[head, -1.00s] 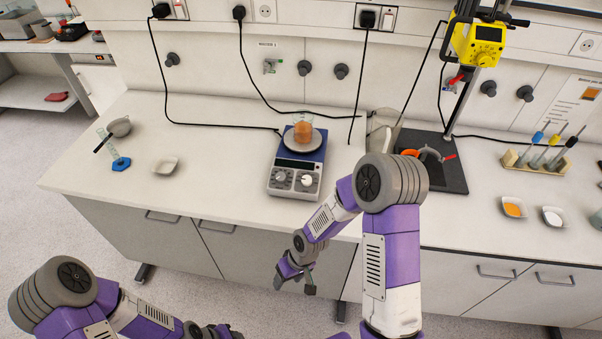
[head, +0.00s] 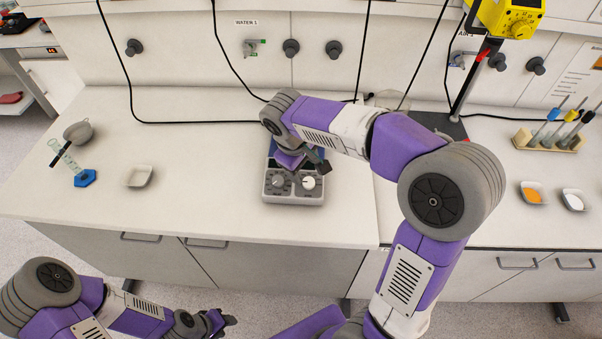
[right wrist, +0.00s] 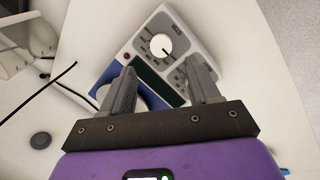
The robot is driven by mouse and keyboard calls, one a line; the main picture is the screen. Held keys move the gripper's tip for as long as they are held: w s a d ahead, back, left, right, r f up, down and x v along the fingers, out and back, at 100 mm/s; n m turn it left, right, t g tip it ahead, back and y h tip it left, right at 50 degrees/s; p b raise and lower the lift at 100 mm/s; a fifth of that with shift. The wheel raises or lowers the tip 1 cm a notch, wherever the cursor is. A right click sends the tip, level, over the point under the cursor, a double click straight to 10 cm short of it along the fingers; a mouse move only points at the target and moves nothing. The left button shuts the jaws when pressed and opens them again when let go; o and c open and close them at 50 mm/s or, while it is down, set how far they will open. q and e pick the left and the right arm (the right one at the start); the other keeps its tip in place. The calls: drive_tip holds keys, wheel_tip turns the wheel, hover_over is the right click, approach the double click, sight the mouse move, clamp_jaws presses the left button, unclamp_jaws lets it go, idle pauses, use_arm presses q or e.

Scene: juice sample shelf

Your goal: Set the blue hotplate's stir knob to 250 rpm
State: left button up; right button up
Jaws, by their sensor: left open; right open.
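The blue hotplate (head: 291,196) stands on the bench, its grey control panel facing me. In the right wrist view the white knob (right wrist: 160,46) shows a dark pointer mark on a printed dial. My right gripper (head: 318,164) is open and empty above the hotplate, behind the knobs; its fingers (right wrist: 162,72) point towards the panel. My left gripper (head: 222,320) is open, low before the bench.
A white dish (head: 139,177) and a blue-based cylinder (head: 85,178) stand to the left. A yellow overhead stirrer (head: 510,18) on a stand, a rack (head: 548,141) and two small dishes stand to the right. Black cables run behind the hotplate.

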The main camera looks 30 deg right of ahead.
sight(309, 181)
drive_tip(key=x, duration=0.3)
drive_tip(key=b+x, duration=0.1)
drive_tip(key=x, duration=0.1)
drive_tip(key=shift+s+f, duration=0.2)
drive_tip(key=shift+s, duration=0.15)
drive_tip(key=shift+w+d+f, duration=0.15)
drive_tip(key=shift+d+f, duration=0.05)
drive_tip(key=shift+f, duration=0.45)
drive_tip(key=c, duration=1)
drive_tip(key=shift+c, duration=0.2)
drive_tip(key=shift+m+y+b, duration=0.5)
drive_tip(key=shift+m, duration=2.2)
drive_tip(key=shift+r, duration=0.1)
